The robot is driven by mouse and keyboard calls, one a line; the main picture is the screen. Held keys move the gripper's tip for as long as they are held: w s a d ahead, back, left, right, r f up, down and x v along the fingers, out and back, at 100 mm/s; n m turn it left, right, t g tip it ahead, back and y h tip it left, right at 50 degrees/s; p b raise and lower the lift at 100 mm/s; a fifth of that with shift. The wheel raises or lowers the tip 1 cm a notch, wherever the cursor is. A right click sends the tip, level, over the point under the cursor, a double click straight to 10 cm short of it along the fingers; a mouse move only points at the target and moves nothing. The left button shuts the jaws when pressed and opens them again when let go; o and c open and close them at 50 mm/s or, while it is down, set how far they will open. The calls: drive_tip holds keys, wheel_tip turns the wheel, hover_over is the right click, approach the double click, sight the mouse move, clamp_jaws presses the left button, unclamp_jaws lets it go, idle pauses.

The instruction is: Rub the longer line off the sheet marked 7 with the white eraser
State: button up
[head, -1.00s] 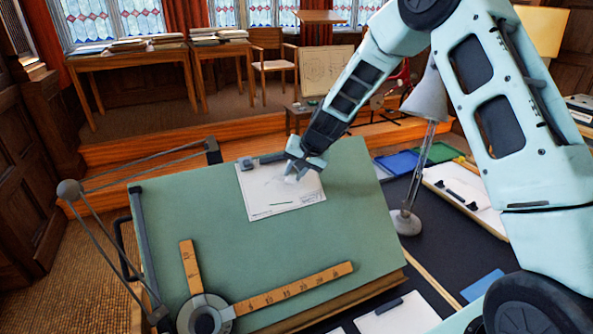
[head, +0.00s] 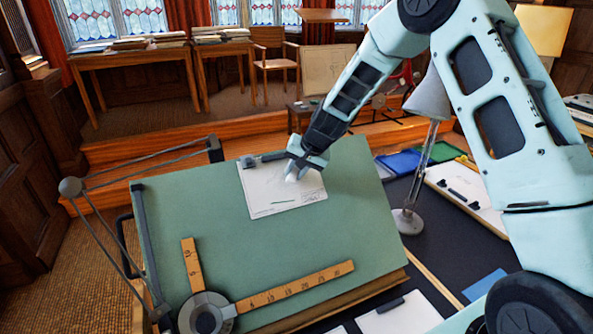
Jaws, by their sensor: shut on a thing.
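A white sheet (head: 262,197) lies on the upper part of the green drafting board (head: 250,245), under a dark clip at its top edge. I cannot read a 7 at this size. My gripper (head: 293,173) is over the sheet's upper right part, shut on a small white block that looks like the white eraser (head: 291,178). The eraser is at or just above the paper; I cannot tell if it touches. The gripper and arm hide part of the sheet.
A drafting arm with wooden rulers (head: 296,287) lies across the board's lower part. A grey lamp (head: 407,220) stands right of the board. Blue and green folders (head: 400,162) and another board with paper (head: 462,197) lie beyond it.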

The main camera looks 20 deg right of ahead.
drive_tip(key=shift+w+f, duration=0.4)
drive_tip(key=shift+f, duration=0.05)
drive_tip(key=shift+d, duration=0.15)
drive_tip(key=shift+s+d+b, duration=0.15)
drive_tip(key=shift+d+b, duration=0.9)
drive_tip(key=shift+d, duration=0.75)
drive_tip(key=shift+a+p, duration=0.35)
drive_tip(key=shift+a, duration=1.55)
drive_tip(key=shift+d+f+b, duration=0.15)
drive_tip(key=shift+d+b, duration=0.35)
drive_tip(key=shift+d, duration=0.3)
drive_tip(key=shift+d+b, duration=0.4)
drive_tip(key=shift+d, duration=0.85)
drive_tip(key=shift+d, duration=0.1)
